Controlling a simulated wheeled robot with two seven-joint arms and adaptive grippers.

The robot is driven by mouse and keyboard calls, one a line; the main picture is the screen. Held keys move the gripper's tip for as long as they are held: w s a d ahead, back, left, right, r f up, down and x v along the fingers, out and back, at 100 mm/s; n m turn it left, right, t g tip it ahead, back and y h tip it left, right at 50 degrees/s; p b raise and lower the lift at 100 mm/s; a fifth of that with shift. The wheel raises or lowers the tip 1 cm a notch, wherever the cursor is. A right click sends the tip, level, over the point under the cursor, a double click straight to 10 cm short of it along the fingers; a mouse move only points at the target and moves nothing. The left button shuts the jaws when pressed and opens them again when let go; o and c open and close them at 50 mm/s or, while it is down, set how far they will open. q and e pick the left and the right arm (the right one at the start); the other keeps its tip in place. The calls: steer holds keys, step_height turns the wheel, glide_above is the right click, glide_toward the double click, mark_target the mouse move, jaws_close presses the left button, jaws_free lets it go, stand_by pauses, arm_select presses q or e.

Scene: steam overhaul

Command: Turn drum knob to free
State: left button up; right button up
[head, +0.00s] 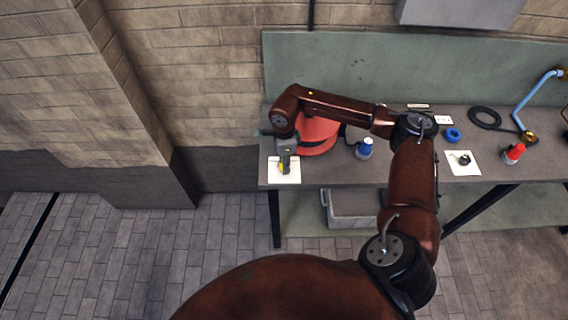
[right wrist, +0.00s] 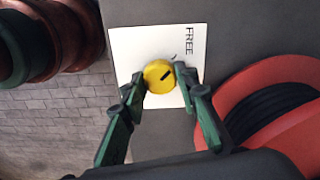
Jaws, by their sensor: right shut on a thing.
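The drum knob (right wrist: 158,76) is a round yellow knob with a black mark, on a white plate (right wrist: 131,47) printed with the word FREE. In the right wrist view my right gripper (right wrist: 161,84) has its two green fingers on either side of the knob, shut on it. The black mark points toward the right of that view, not straight at the word FREE. In the head view my right gripper (head: 284,160) reaches down over the plate (head: 290,179) at the bench's left end, and the knob is mostly hidden. My left gripper is not in view.
A red drum (head: 319,135) stands close beside the plate on the grey bench (head: 337,173). A blue-topped item (head: 365,148), a blue ring (head: 453,135), another white plate (head: 467,169) with a dark knob, and a red item (head: 514,153) sit farther right. Floor left of the bench is clear.

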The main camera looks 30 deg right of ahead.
steer(key=shift+w+r, duration=0.1)
steer(key=o, duration=1.1)
steer(key=shift+o, duration=0.2)
step_height(320, 180, up, 12)
stand_by(0.3)
